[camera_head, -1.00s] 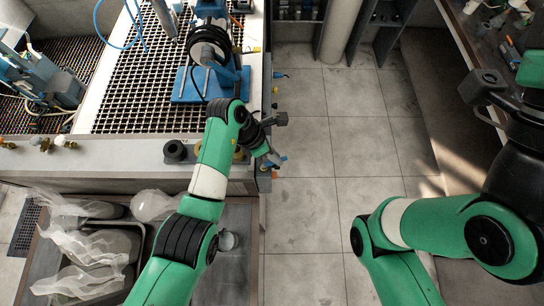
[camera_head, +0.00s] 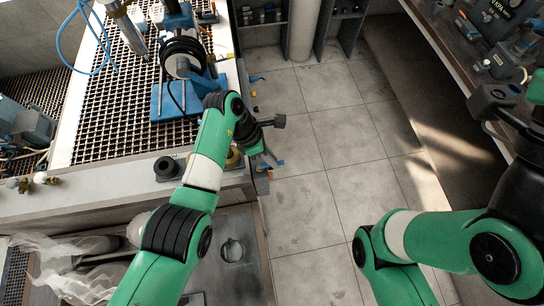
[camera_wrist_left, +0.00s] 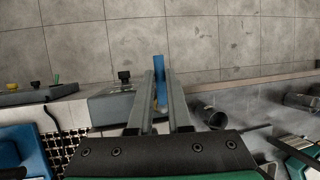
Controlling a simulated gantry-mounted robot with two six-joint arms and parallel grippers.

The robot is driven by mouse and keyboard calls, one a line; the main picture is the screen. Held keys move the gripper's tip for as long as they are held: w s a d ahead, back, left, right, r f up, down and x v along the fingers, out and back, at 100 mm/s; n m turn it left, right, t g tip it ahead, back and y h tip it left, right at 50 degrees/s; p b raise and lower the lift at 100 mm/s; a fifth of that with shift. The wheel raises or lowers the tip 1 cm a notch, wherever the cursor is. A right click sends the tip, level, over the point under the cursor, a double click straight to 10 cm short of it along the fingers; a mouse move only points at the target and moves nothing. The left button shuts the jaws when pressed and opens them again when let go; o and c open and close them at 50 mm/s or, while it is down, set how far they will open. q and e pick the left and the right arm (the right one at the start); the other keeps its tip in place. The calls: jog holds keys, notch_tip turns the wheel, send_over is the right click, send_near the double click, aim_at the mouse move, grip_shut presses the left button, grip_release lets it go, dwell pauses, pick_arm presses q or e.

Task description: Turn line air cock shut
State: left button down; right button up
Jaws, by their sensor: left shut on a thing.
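The line air cock shows as a small blue handle (camera_wrist_left: 160,92) in the left wrist view, between the two grey fingers of my left gripper (camera_wrist_left: 165,80). In the head view my left gripper (camera_head: 271,158) is at the right side of the bench, low beside its front corner, shut on the blue handle. The cock's body is hidden behind the fingers. My right arm is at the right of the head view, away from the bench; its finger state cannot be made out.
The bench top (camera_head: 110,183) carries a black grating (camera_head: 110,100) and a blue machine (camera_head: 190,95) with a coiled black hose. A black ring-shaped part (camera_head: 166,168) stands near the front edge. Plastic bags (camera_head: 65,270) lie at lower left. Tiled floor (camera_head: 330,170) is clear.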

pick_arm(q)
jog(key=c, duration=0.8)
grip_release()
jog(key=shift+c, duration=0.2)
jog(key=v, duration=1.1)
jog(key=shift+r+p, duration=0.3)
jog(key=shift+p, duration=0.1)
jog(key=shift+a, duration=0.1)
